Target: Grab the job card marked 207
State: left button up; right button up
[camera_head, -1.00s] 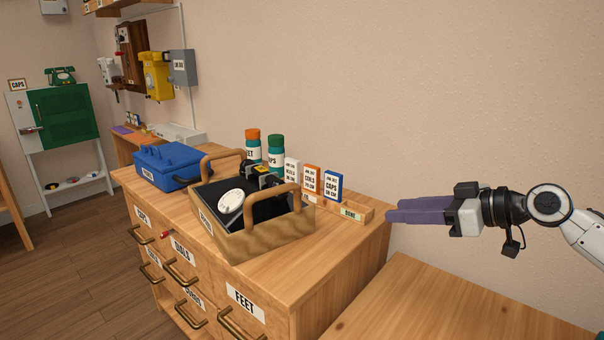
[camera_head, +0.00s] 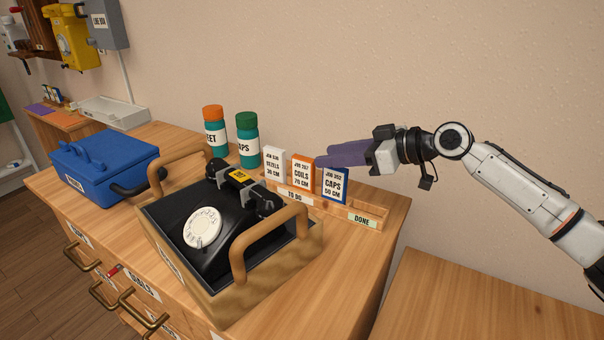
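The job card marked 207 (camera_head: 302,173) is white with an orange top and reads COILS 70 CM. It stands upright in the middle of three cards in the TO DO part of a wooden rack (camera_head: 296,195). My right gripper (camera_head: 332,155) comes in from the right with purple fingers pointing left. Its fingertips are just right of the 207 card and above the blue-edged CAPS card, covering part of that card's top. The fingers look apart, with nothing visible between them. Contact with the cards cannot be told. My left gripper is out of view.
The blue-edged CAPS card (camera_head: 334,186) and the white BEZELS card (camera_head: 274,163) flank the 207 card. The DONE tray (camera_head: 364,219) is empty. A wooden carrier (camera_head: 288,262) with a black dial phone (camera_head: 225,225) stands in front. Two jars and a blue box (camera_head: 105,165) are left.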

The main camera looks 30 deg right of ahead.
aim_at(310, 159)
jog(key=shift+p+x, duration=0.4)
jog(key=shift+x, duration=2.8)
jog(key=shift+s+a+f, duration=0.1)
jog(key=shift+s, duration=0.05)
jog(key=shift+c, duration=0.2)
grip_shut()
